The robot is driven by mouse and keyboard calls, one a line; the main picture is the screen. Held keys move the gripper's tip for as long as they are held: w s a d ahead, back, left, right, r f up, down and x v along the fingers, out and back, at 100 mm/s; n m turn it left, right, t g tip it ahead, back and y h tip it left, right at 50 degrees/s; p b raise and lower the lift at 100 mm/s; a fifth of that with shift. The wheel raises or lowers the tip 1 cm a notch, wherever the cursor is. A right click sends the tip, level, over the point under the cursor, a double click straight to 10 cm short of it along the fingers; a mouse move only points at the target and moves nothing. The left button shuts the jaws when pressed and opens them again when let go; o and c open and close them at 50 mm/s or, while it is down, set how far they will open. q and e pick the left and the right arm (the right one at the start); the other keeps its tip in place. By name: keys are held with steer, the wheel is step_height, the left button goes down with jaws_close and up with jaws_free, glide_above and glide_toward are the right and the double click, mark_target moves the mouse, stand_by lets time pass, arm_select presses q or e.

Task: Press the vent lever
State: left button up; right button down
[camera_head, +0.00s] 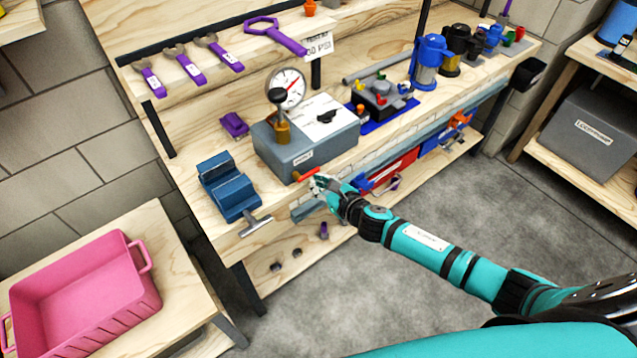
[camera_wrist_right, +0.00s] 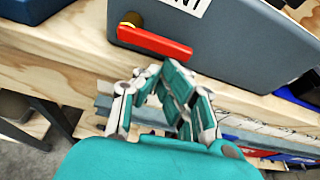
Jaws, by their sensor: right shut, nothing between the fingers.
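The vent lever is a red-orange bar (camera_head: 306,175) low on the front face of a grey box (camera_head: 335,143) on the workbench. In the right wrist view the lever (camera_wrist_right: 155,42) lies slightly tilted, with a yellow pivot at its left end, below a white label. My right gripper (camera_head: 318,184) is just in front of the box and close to the lever. In the right wrist view its fingers (camera_wrist_right: 165,78) are shut and empty, just below the lever; I cannot tell whether they touch it. My left gripper is not in view.
A blue vise (camera_head: 228,186) stands left of the box. A pink bin (camera_head: 85,290) is at lower left. The floor in front is clear.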

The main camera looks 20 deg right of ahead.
mark_target(318, 170)
steer(key=shift+d+r+n, duration=0.1)
steer(key=shift+r+n, duration=0.1)
steer(key=shift+n, duration=0.1)
steer(key=r+n+h+p, duration=0.1)
steer(key=r+n+t+p, duration=0.1)
steer(key=shift+w+d+n+h+p, duration=0.2)
steer(key=shift+n+h+p, duration=0.1)
steer(key=shift+h+p, duration=0.1)
steer(key=shift+r+n+h+p, duration=0.45)
steer(key=shift+n+p, duration=0.35)
steer(key=shift+n, duration=0.2)
steer(key=shift+s+a+r+n+t+h+p, duration=0.1)
steer(key=shift+r+n+t+h+p, duration=0.1)
steer(key=shift+r+n+t+p, duration=0.25)
steer(key=shift+r+n+t+h+p, duration=0.15)
steer(key=shift+n+t+p, duration=0.15)
steer(key=shift+n, duration=0.35)
steer(key=n, duration=0.1)
steer(key=r+n+p, duration=0.1)
steer(key=shift+s+a+n+t+h, duration=0.1)
steer(key=shift+a+n+t+h, duration=0.2)
steer(key=shift+t, duration=0.05)
steer(key=shift+s+d+f, duration=0.1)
